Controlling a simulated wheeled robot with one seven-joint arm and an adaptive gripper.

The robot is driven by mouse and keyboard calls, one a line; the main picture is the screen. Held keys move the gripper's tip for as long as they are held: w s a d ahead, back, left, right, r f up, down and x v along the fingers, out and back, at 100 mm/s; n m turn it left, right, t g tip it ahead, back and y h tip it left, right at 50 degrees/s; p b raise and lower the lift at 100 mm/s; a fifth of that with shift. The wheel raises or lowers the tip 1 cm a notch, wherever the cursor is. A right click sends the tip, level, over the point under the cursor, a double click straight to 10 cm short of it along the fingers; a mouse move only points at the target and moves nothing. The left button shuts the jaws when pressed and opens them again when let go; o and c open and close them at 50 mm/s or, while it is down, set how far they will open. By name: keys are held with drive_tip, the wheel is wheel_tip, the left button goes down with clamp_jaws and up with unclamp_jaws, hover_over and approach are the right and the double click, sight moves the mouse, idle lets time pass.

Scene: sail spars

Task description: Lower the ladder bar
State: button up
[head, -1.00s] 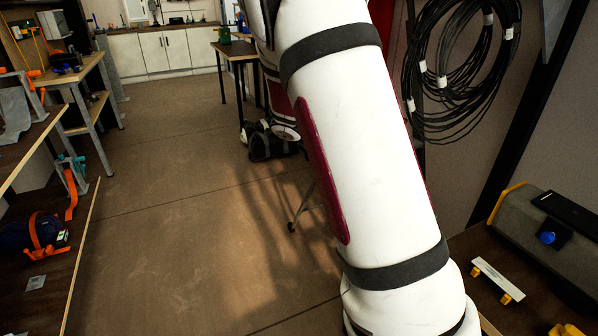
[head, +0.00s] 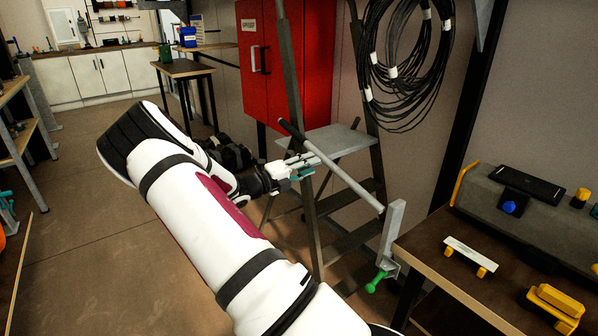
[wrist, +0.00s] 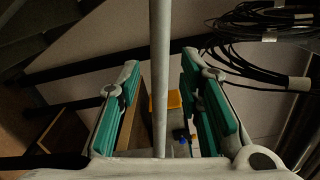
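The ladder bar (head: 343,176) is a grey tube with a black end, slanting across the front of a dark metal ladder (head: 305,120). Its lower right end is near an upright grey bracket (head: 391,232) at the bench corner. My gripper (head: 312,166) is at the bar's left side, below the black end. In the wrist view the bar (wrist: 159,75) runs lengthwise between the two teal-padded fingers of my gripper (wrist: 163,88). The fingers are open, with a gap on each side of the bar. I cannot tell how deep between the fingers it lies.
A green-handled clamp (head: 377,281) is below the bracket. The bench (head: 440,278) at right holds a grey case (head: 510,215) and yellow items. A red cabinet (head: 315,65) and coiled cables (head: 405,60) are behind the ladder.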

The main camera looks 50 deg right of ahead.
sight(322, 161)
drive_tip(key=x, duration=0.5)
drive_tip(key=c, duration=0.7)
drive_tip(key=shift+w+f+n, duration=0.1)
drive_tip(key=shift+f+n, duration=0.55)
drive_tip(key=shift+f, duration=0.75)
drive_tip(key=shift+w+f+n, duration=0.1)
drive_tip(key=shift+f+n, duration=0.55)
drive_tip(key=shift+f, duration=0.75)
drive_tip(key=o, duration=0.9)
drive_tip(key=shift+o, duration=0.2)
drive_tip(key=v, duration=1.2)
drive_tip(key=shift+r, duration=0.1)
